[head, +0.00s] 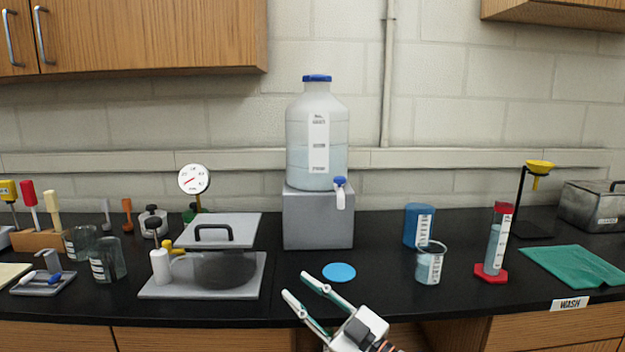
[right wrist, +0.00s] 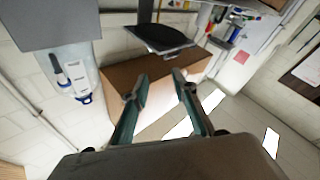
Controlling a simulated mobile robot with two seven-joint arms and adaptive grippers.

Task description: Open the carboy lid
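The carboy (head: 317,140) is a translucent bottle with a graduated label, partly filled with clear liquid. It stands upright on a grey block (head: 318,218) at the back of the counter. Its blue lid (head: 317,78) sits on the neck at the top. A blue-handled spigot (head: 340,190) is at its lower right. My right gripper (head: 302,284) is open and empty at the counter's front edge, well below and in front of the carboy. Its two spread fingers also show in the right wrist view (right wrist: 163,90). My left gripper is not in view.
A blue disc (head: 339,272) lies just beyond my right gripper. A desiccator-like vessel with a flat lid (head: 212,228) stands left of the block. A beaker (head: 430,264), blue container (head: 419,226) and red-based cylinder (head: 494,242) stand right. A cabinet (head: 135,35) hangs upper left.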

